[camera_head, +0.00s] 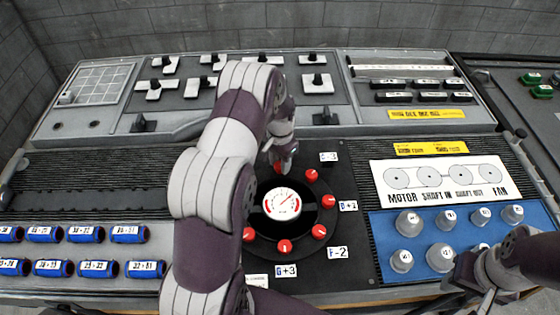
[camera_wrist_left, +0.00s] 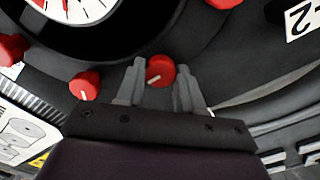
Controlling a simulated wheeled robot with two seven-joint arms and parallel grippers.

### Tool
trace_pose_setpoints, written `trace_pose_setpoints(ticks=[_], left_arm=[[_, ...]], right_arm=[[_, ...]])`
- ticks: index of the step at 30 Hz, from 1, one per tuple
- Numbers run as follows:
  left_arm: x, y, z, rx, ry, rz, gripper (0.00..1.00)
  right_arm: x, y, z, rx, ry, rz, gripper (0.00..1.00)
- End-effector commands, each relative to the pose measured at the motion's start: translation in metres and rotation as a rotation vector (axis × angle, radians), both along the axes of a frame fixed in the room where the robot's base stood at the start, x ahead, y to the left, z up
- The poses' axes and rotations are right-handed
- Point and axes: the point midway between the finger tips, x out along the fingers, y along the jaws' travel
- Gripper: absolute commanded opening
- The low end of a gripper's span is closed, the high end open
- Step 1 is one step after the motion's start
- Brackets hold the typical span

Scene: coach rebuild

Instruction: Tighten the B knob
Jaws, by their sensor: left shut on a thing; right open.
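A round black dial plate (camera_head: 262,236) carries a ring of red knobs around a white gauge (camera_head: 282,203). My left gripper (camera_head: 281,165) reaches to the knob at the top of the ring. In the left wrist view my left gripper (camera_wrist_left: 160,84) is shut on a red knob (camera_wrist_left: 160,70) with a white pointer line, one finger on each side. My arm hides the upper left of the ring, and I cannot read a B label. Other red knobs (camera_head: 311,174) stand free. My right gripper (camera_head: 464,277) is open at the lower right, over the blue panel.
Labels D+1 (camera_head: 348,206), F-2 (camera_head: 337,252) and G+3 (camera_head: 286,271) sit outside the ring. Blue cylinders (camera_head: 86,234) lie at the left. Grey knobs (camera_head: 408,222) stand on the blue panel (camera_head: 385,240) at the right. Switches (camera_head: 317,83) line the back panel.

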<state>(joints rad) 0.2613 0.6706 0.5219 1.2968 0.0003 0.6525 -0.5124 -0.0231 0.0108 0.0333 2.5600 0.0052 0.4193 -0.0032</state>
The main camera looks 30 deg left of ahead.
Motion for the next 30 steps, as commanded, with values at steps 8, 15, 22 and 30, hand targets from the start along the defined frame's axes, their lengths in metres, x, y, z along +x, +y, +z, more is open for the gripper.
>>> trace_pose_setpoints(ticks=[8, 15, 22, 30], left_arm=[[0.0, 0.0, 0.0, 0.001, -0.001, 0.0, 0.62], [0.001, 0.0, 0.015, 0.001, -0.003, 0.0, 0.62], [0.001, 0.001, 0.076, 0.002, -0.007, 0.0, 0.62], [0.0, 0.0, 0.124, 0.001, -0.002, 0.0, 0.62]], right_arm=[[0.0, 0.0, 0.0, 0.0, 0.0, 0.0, 0.43], [0.0, 0.0, -0.004, 0.0, 0.0, 0.0, 0.43], [0.0, 0.0, -0.013, 0.0, 0.0, 0.0, 0.43], [0.0, 0.0, -0.015, 0.0, 0.0, 0.0, 0.43]])
